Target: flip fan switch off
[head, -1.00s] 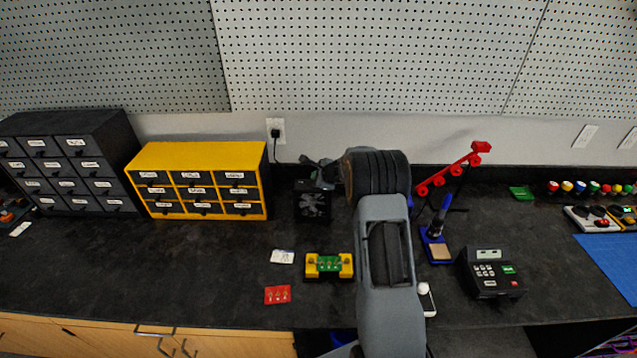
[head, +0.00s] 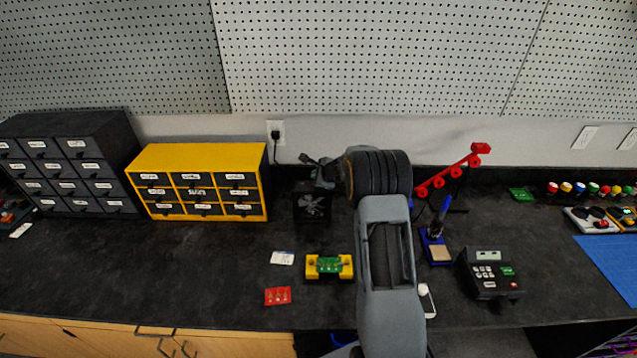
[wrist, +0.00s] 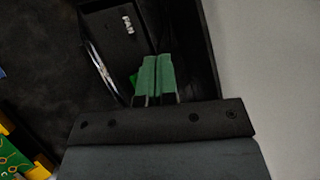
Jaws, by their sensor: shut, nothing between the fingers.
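The fan (head: 312,207) is a small black box with a grey-bladed front, standing at the back of the bench just left of my arm in the head view. In the wrist view its black housing (wrist: 113,42) with a white label fills the upper left. My gripper (wrist: 157,60) has green fingertips pressed together, empty, close beside the housing; whether they touch it is unclear. A small bright green part (wrist: 133,78) shows just left of the fingers, perhaps the switch, partly hidden.
A yellow drawer cabinet (head: 160,155) stands left of the fan. A yellow-and-green board holder (head: 329,267) lies in front. A soldering iron stand (head: 437,250) and red jointed arm (head: 452,172) are right of my arm. The wall is close behind.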

